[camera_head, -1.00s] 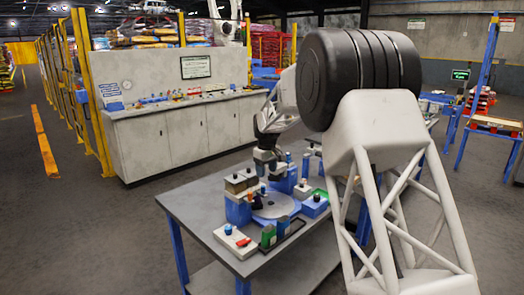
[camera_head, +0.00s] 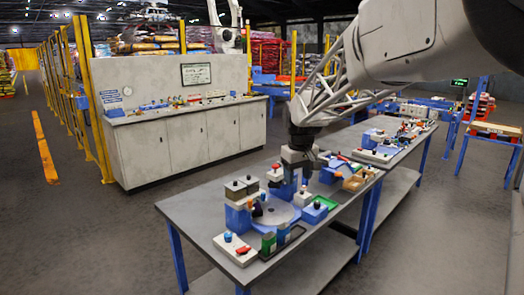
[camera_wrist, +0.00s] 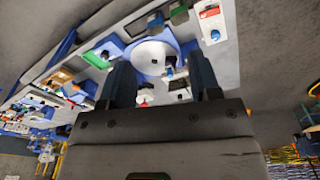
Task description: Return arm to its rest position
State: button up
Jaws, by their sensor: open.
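My arm reaches in from the upper right of the head view and bends down over the workbench (camera_head: 185,208). My gripper (camera_head: 306,170) hangs just above or behind the items on the bench, to the right of a round grey plate (camera_head: 275,212). In the wrist view my gripper (camera_wrist: 160,65) shows two dark fingers spread apart with nothing between them. The round plate (camera_wrist: 150,52) on its blue base appears beyond the fingertips. Whether the fingers touch anything cannot be told.
Blue blocks (camera_head: 313,214), a green tray (camera_head: 325,202) and a white button box (camera_head: 235,250) crowd the bench. A second bench (camera_head: 400,175) adjoins behind. A long grey cabinet (camera_head: 190,145) and yellow posts (camera_head: 98,110) stand at left. Floor between is clear.

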jog(key=s+d+r+m+t, duration=0.1)
jog(key=s+d, duration=0.2)
jog(key=s, duration=0.8)
jog(key=s+d+m, duration=0.2)
jog(key=s, duration=0.9)
jog(key=s+d+f+m, duration=0.1)
jog(key=s+f, duration=0.2)
jog(key=s, duration=0.6)
jog(key=s+d+f+m, duration=0.1)
jog(key=s+f, duration=0.2)
jog(key=s, duration=0.7)
jog(key=shift+d+f+t, duration=0.15)
jog(key=shift+d+t, duration=0.15)
jog(key=shift+d, duration=0.1)
